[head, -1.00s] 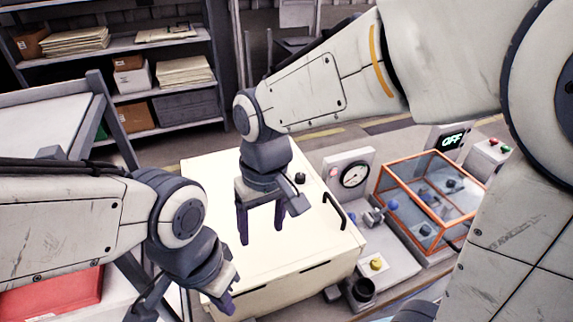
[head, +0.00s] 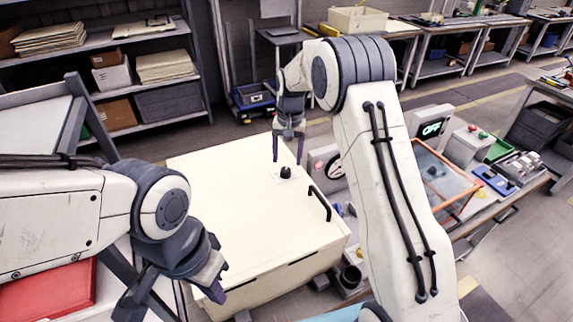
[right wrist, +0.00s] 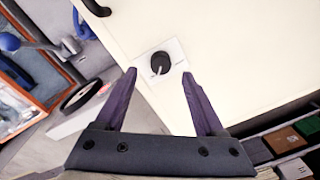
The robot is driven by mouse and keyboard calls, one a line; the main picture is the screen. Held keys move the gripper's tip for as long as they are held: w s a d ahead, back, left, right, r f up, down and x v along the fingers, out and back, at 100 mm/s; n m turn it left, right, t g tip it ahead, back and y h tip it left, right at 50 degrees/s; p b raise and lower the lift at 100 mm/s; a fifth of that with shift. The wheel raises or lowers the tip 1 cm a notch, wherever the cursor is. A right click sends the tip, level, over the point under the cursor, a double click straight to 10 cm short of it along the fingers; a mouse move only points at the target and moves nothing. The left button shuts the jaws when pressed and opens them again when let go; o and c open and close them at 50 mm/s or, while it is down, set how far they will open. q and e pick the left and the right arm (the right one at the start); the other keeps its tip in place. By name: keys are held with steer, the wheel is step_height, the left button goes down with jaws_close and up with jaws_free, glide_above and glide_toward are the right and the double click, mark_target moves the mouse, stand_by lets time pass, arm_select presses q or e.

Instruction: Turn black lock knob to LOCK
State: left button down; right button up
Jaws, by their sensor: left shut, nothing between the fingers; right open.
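The black lock knob (head: 286,172) sits on a small pale plate on top of the cream cabinet (head: 235,225). In the right wrist view the knob (right wrist: 160,63) is round and black with a light pointer line, on its plate (right wrist: 178,52); any lettering is too small to read. My right gripper (head: 288,160) is open, fingers pointing down at the knob. In the right wrist view its fingertips (right wrist: 158,72) stand on either side of the knob, apart from it, and nothing is between them. My left gripper (head: 222,282) is shut and empty at the cabinet's front left.
A black handle (head: 320,204) stands up from the cabinet top near the knob. A gauge box (head: 326,165) and an orange-framed clear case (head: 445,180) stand to the right, partly behind my right arm. The cabinet's left top is clear.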

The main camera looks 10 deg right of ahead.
mark_target(286, 170)
steer(key=shift+a+f+p, duration=0.15)
steer(key=shift+f+p, duration=0.35)
steer(key=shift+f, duration=1.85)
steer(key=shift+c, duration=0.3)
jaws_close()
